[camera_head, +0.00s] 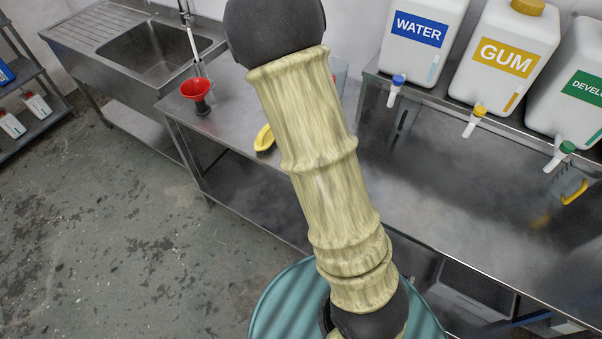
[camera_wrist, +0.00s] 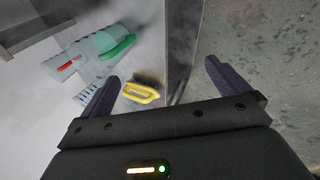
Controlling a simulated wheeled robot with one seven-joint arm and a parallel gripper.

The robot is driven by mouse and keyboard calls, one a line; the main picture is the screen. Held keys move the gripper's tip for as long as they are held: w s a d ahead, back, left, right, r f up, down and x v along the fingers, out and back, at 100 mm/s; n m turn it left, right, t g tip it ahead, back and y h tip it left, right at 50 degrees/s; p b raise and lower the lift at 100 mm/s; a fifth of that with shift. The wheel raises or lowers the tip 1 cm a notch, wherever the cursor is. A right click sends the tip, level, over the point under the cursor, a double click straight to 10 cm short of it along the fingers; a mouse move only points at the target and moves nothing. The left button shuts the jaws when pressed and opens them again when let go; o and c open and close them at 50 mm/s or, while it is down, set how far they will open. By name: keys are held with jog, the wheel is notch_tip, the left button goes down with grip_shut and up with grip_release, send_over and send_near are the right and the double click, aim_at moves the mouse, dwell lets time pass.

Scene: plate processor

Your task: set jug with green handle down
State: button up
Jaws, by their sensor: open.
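The jug with the green handle (camera_wrist: 118,47) is on the steel counter in the wrist view, at upper left. Its pale translucent body lies left of the handle. My gripper (camera_wrist: 161,70) is open, with nothing between its dark fingers. The green handle is beyond the left fingertip and appears apart from it. In the head view my arm hides my gripper and the green handle.
A yellow handle (camera_wrist: 141,93) is near the left finger by the counter edge; it also shows in the head view (camera_head: 264,138). A red funnel (camera_head: 196,90) stands further left. White canisters (camera_head: 422,42) line the shelf at right. A teal drum (camera_head: 276,306) is below.

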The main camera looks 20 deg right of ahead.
jog(key=s+a+r+m+g+y, duration=0.1)
jog(key=s+a+r+m, duration=0.1)
jog(key=s+r+m, duration=0.2)
jog(key=s+a+r+m+g+y, duration=0.1)
jog(key=s+a+r+m, duration=0.2)
jog(key=r+m, duration=0.3)
jog(key=shift+s+a+r+y, duration=0.3)
jog(key=shift+s+r, duration=0.2)
jog(key=shift+r, duration=0.4)
jog(key=shift+s+b+x, duration=0.25)
jog(key=shift+b+x, duration=0.85)
jog(key=shift+b, duration=0.05)
jog(key=shift+f, duration=0.1)
